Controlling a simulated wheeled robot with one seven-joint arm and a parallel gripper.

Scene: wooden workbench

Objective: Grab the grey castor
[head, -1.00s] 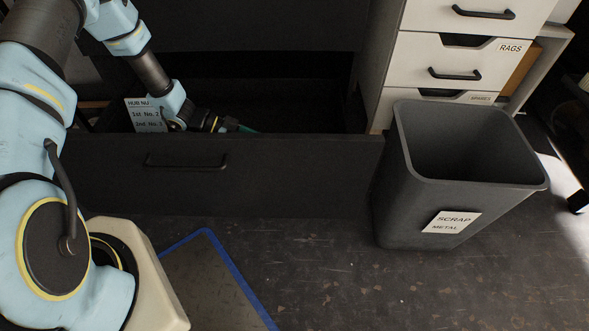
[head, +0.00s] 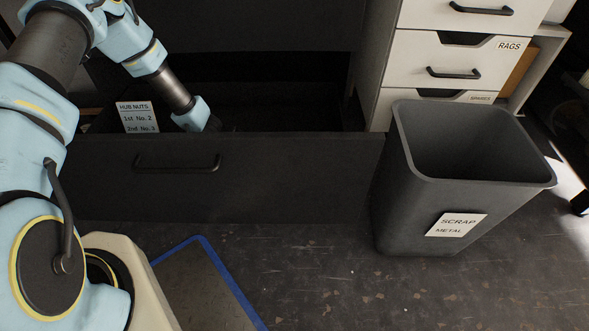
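No grey castor shows in the head view. My arm reaches down into the open black drawer (head: 275,175), and its blue wrist (head: 192,115) is just behind the drawer front, toward the left. My gripper is below the top edge of the drawer front and its fingers are hidden. I cannot see whether it holds anything. The drawer's floor and contents are also hidden by the front panel and deep shadow.
A label card (head: 138,117) reading "HUB NUTS" stands at the drawer's left. A grey scrap metal bin (head: 400,215), open and seemingly empty, stands right of the drawer. White drawers (head: 432,55) rise behind it. A blue-edged mat (head: 215,290) lies on the floor in front.

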